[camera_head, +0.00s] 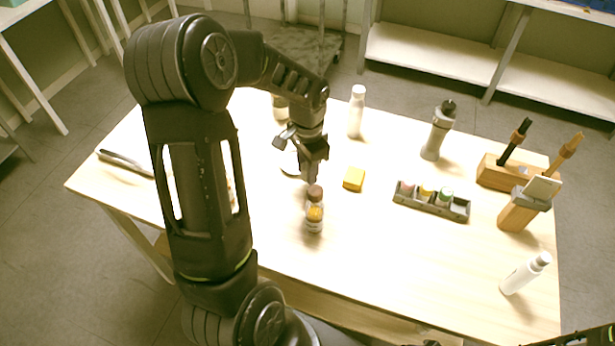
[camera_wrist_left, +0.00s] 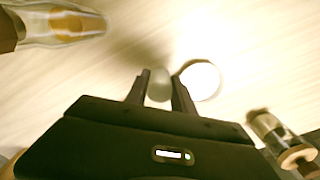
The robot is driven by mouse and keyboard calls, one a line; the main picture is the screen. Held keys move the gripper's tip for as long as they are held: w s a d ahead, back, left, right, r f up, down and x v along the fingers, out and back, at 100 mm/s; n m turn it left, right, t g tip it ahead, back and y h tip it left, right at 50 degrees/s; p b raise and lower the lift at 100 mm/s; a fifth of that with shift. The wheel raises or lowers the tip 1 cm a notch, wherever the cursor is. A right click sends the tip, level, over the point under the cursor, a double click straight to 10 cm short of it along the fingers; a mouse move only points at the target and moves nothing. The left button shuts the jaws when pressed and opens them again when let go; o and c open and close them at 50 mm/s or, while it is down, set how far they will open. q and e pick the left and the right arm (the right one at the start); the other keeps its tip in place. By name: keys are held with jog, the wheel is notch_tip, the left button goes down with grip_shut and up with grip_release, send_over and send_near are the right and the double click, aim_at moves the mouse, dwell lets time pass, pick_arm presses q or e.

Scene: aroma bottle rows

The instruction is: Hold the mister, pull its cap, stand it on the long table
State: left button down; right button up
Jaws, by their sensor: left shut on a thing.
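My left gripper (camera_head: 311,172) points down over the middle of the table, just behind a clear bottle with amber contents and a brown cap (camera_head: 314,218). In the left wrist view its fingers (camera_wrist_left: 160,92) are shut on a small pale grey rounded thing (camera_wrist_left: 159,84). I cannot tell whether this is the mister or its cap; the fingers hide most of it. A white round thing (camera_wrist_left: 201,79) lies right beside the fingers. Another white bottle (camera_head: 356,112) stands at the back.
On the long table (camera_head: 400,255) are a yellow block (camera_head: 353,179), a grey rack of small vials (camera_head: 431,202), a grey flask (camera_head: 438,131) and wooden tool holders (camera_head: 512,174) at the right. A dark tool (camera_head: 124,162) lies at the left. The front middle is clear.

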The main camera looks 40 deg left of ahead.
aim_at(307, 187)
pick_arm(q)
notch_tip(307, 187, down, 3)
jog(key=shift+f, duration=0.2)
jog(key=shift+f, duration=0.15)
jog(key=shift+f, duration=0.15)
jog(key=c, duration=1.4)
grip_release()
jog(key=shift+o, duration=0.2)
